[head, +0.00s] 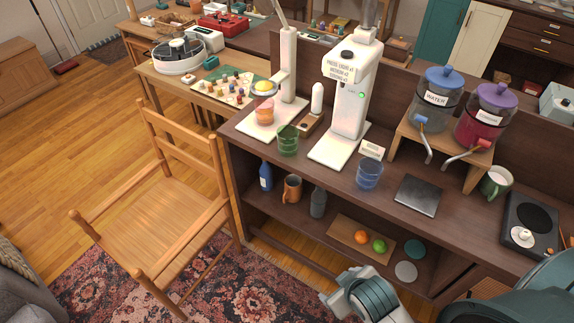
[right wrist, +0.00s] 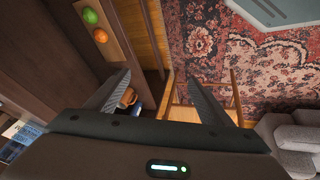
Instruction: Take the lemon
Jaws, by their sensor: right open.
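A yellow rounded thing, which looks like the lemon (head: 264,87), sits on top of a white press at the left of the counter, above a pink glass (head: 265,111). My right gripper (head: 362,298) is low in front of the counter, far from it. In the right wrist view my right gripper's fingers (right wrist: 165,95) are spread apart with nothing between them. The lemon does not show in that view. My left gripper is not in view.
On the lower shelf, a board (head: 348,235) holds an orange (head: 361,237) and a green fruit (head: 379,246). A wooden chair (head: 165,195) stands left of the counter. A green glass (head: 288,140) and a blue glass (head: 369,174) stand on the counter. A patterned rug (head: 200,275) covers the floor.

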